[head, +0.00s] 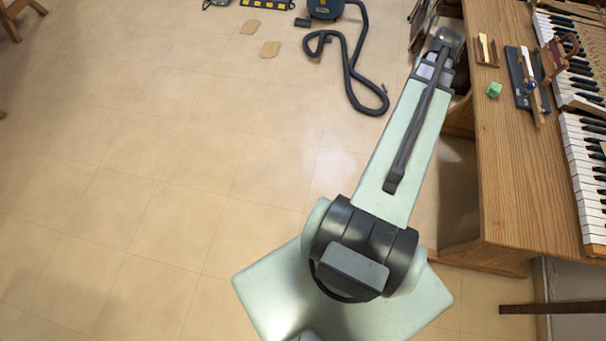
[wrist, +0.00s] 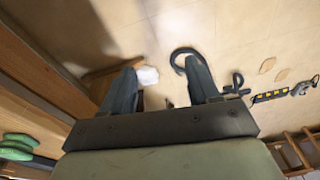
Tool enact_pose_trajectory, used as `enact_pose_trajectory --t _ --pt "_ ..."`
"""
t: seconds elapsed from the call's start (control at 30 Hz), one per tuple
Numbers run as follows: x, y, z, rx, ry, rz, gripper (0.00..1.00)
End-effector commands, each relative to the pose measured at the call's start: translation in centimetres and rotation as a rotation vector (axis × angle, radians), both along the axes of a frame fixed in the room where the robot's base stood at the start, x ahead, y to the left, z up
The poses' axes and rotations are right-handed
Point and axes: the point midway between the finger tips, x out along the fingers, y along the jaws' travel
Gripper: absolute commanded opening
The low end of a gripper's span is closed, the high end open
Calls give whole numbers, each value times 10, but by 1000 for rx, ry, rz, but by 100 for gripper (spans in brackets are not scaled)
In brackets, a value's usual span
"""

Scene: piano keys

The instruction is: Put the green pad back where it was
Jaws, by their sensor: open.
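A small green block-like piece (head: 494,89) rests on the wooden bench top, left of the dark tool tray; I cannot tell if it is the green pad. In the wrist view, green rounded pieces (wrist: 17,146) lie at the lower left edge, partly cut off, well to the side of my fingers. My gripper (wrist: 165,78) is open, with its two dark fingers spread and nothing visibly held. A blurred white thing (wrist: 147,76) shows beyond the left finger. In the head view my arm reaches to the bench's left side and the fingers are hidden.
The wooden bench (head: 510,190) carries a dark tray (head: 524,78) with tools, small wooden pieces (head: 487,50) and piano keys (head: 587,165) along its right. A vacuum hose (head: 350,75) and tan flat pieces (head: 270,49) lie on the floor.

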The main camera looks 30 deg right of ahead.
Motion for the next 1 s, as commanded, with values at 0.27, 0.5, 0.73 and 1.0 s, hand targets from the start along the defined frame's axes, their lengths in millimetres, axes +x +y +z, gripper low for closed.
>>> enact_pose_trajectory --t 0.27,0.5,0.73,1.0 --pt "58 110 -90 111 87 167 60" --pt "77 209 -156 185 178 306 60" --pt "70 301 -211 244 279 437 60" --pt "32 399 -264 293 411 587 60"
